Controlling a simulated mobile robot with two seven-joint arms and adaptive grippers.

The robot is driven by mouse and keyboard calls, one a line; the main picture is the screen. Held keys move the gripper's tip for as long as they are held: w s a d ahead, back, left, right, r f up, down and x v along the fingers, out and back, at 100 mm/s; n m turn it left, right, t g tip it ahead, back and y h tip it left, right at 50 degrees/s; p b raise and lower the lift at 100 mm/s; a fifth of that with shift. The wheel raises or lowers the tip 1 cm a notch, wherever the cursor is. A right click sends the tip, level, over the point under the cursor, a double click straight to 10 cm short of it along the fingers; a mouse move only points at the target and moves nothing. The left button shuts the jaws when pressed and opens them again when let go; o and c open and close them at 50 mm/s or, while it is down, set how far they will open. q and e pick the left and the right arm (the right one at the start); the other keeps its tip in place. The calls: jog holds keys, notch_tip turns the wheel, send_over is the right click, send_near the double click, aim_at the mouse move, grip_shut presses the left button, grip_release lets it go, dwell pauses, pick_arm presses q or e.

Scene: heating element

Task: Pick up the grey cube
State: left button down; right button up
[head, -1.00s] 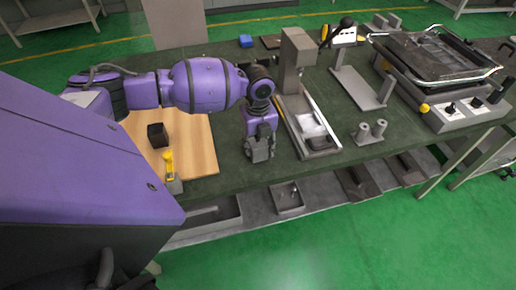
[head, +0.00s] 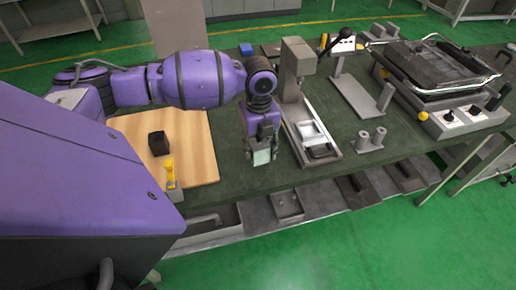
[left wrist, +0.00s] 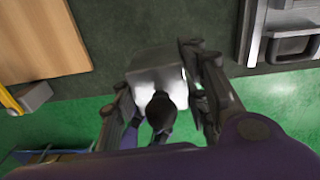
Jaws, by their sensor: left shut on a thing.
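The grey cube (head: 262,157) is between the fingers of my left gripper (head: 262,152), over the front part of the dark green table. In the left wrist view the cube (left wrist: 155,70) shows pale grey and brightly lit, with a finger on each side. My left gripper (left wrist: 155,92) is shut on it. I cannot tell for sure how far the cube is above the table. My right gripper is in neither current view.
A grey press-like stand (head: 296,68) with a tray (head: 318,150) is close on the right.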

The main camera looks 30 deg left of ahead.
pick_arm(q)
jog(key=s+d+r+n, duration=0.7)
jog(key=s+n, duration=0.2)
jog(key=s, duration=0.1)
jog(key=w+d+r+n+p, duration=0.1)
jog(key=d+r+n, duration=0.5)
jog(key=n, duration=1)
jog(key=shift+w+r, duration=0.15)
jog(key=shift+w, duration=0.5)
